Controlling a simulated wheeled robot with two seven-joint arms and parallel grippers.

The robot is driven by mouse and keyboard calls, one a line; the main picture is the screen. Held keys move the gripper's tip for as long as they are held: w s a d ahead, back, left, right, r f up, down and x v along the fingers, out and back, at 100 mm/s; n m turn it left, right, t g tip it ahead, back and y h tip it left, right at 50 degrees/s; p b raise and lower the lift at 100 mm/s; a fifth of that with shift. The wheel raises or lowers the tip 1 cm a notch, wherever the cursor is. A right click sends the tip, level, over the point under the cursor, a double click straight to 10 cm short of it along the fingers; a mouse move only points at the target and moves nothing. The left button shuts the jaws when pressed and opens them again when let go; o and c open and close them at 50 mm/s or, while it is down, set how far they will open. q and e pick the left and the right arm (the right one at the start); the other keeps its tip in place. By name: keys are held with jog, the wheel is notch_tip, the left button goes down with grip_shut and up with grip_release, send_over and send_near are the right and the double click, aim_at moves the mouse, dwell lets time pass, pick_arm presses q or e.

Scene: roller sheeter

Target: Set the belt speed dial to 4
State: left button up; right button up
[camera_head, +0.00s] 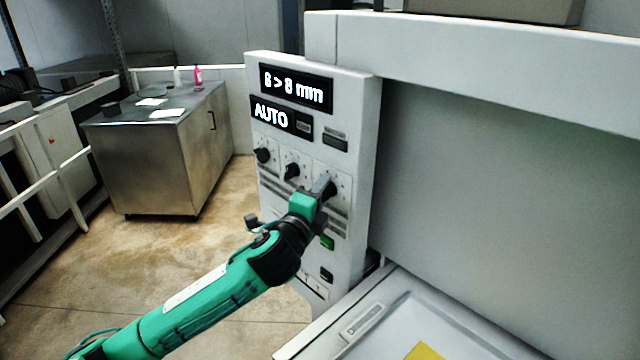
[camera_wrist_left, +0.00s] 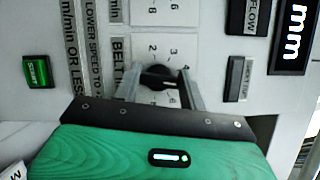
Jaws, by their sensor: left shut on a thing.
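The belt speed dial (camera_wrist_left: 158,78) is a dark round knob on a white plate with printed numbers, beside a label starting "BELT" in the left wrist view. My left gripper (camera_wrist_left: 160,76) has one finger on each side of this knob and is shut on it. My right gripper is not in view.
Two other black dials, a left one (camera_head: 263,155) and a middle one (camera_head: 291,171), sit close beside the gripper. A display (camera_head: 296,88) reads "8 > 8 mm". A green START button (camera_wrist_left: 38,72) is on the same panel. A steel cabinet (camera_head: 160,165) stands behind at left.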

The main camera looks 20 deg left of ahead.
pick_arm(q)
jog(key=shift+n+g+p, duration=1.1)
jog(key=shift+n+p, duration=1.4)
jog(key=shift+p, duration=0.1)
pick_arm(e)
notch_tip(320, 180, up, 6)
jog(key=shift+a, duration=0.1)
pick_arm(q)
jog(key=o, duration=1)
jog(key=s+b, duration=0.1)
jog(key=s, duration=0.3)
jog(key=s+a+r+b, duration=0.1)
jog(key=s+b, duration=0.1)
jog(key=s, duration=0.3)
jog(key=s+a+b, duration=0.1)
jog(key=s, duration=0.3)
jog(key=shift+s+r, duration=0.3)
jog(key=shift+r, duration=0.05)
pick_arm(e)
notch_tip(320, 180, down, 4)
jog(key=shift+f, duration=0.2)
